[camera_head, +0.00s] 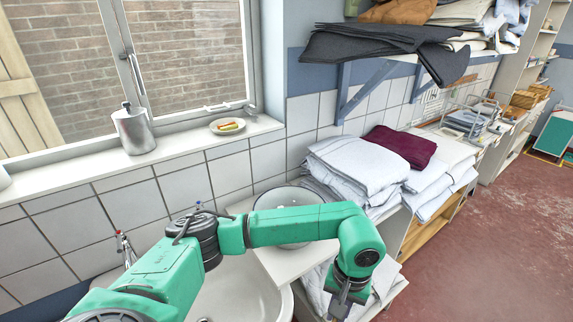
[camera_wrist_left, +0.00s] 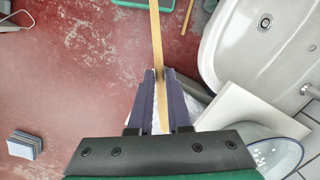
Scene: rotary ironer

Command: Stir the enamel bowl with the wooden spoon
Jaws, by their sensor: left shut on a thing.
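The white enamel bowl (camera_head: 284,194) with a dark rim stands on a white board beside the sink, partly hidden behind my left arm. It also shows in the left wrist view (camera_wrist_left: 272,152), at the lower right, to the side of the gripper. My left gripper (camera_wrist_left: 160,74) is shut on the handle of the wooden spoon (camera_wrist_left: 156,35), a long pale strip running up out of the picture. The spoon's head is out of view. In the head view the left gripper (camera_head: 343,300) hangs at the bottom, right of the bowl and apart from it.
A white sink (camera_head: 240,285) lies left of the board. Folded white linens (camera_head: 357,165) with a maroon cloth (camera_head: 400,147) are stacked right of the bowl. A shelf with dark cloths (camera_head: 385,40) juts out above. Red floor (camera_head: 500,240) is open at the right.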

